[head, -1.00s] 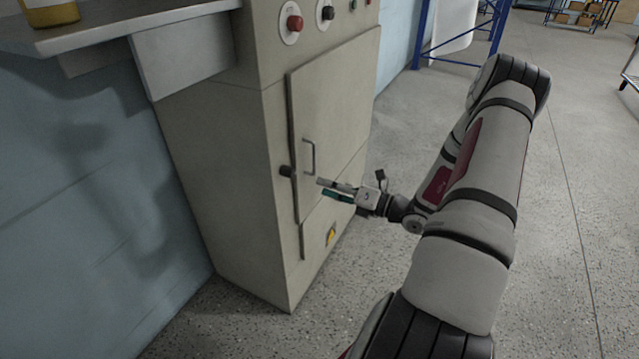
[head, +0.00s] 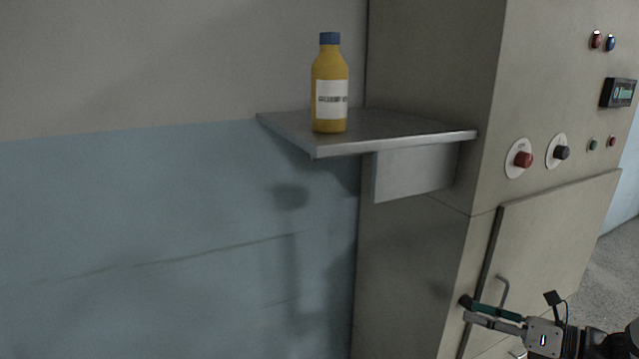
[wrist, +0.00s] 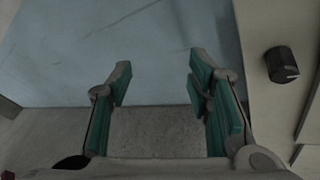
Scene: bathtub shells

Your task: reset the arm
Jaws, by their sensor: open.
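My gripper (head: 468,311) is at the lower right in the head view, in front of the beige cabinet's door, near the door handle. In the wrist view my gripper (wrist: 160,75) has its two green-padded fingers spread wide apart with nothing between them. Beyond the fingers are the blue wall (wrist: 150,40) and a strip of grey floor (wrist: 155,130). Most of my arm is outside the head view.
The beige cabinet (head: 425,250) has a door (head: 560,230) with a handle (head: 503,291), and knobs and buttons above. A black knob (wrist: 281,64) is close to the right of my gripper. A metal shelf (head: 400,132) holds a yellow bottle (head: 329,85) with a blue cap.

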